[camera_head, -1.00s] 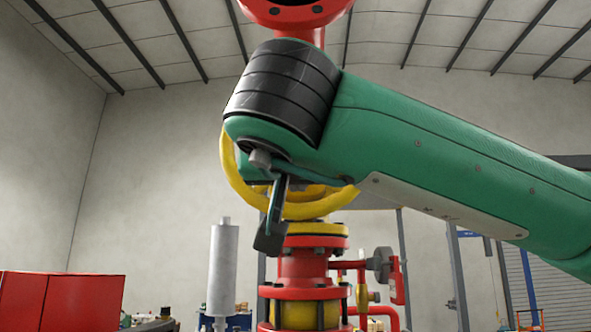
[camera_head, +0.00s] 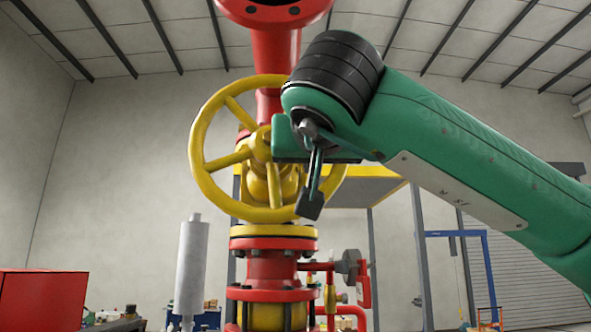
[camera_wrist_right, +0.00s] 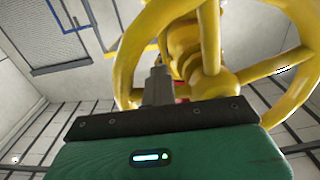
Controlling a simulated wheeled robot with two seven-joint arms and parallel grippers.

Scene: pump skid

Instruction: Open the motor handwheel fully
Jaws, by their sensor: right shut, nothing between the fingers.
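The yellow handwheel (camera_head: 197,150) stands upright, facing me, on a yellow valve body (camera_head: 258,187) in the head view. Its left half shows clearly with its spokes; my green right wrist covers part of its right side. In the right wrist view, the rim (camera_wrist_right: 127,75) and spokes fill the upper right. My right gripper (camera_wrist_right: 157,84) shows there as shut grey fingers, empty, in front of the wheel between the hub and the left part of the rim. I cannot tell whether the fingertips touch the wheel. My left gripper is not in view.
A red vertical pipe (camera_head: 270,50) rises behind and above the wheel. Red flanges (camera_head: 272,267) and a small side pipe with a gauge (camera_head: 349,266) are below. A grey cylinder (camera_head: 191,265) and a red cabinet (camera_head: 40,300) stand left. Space left of the wheel is clear.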

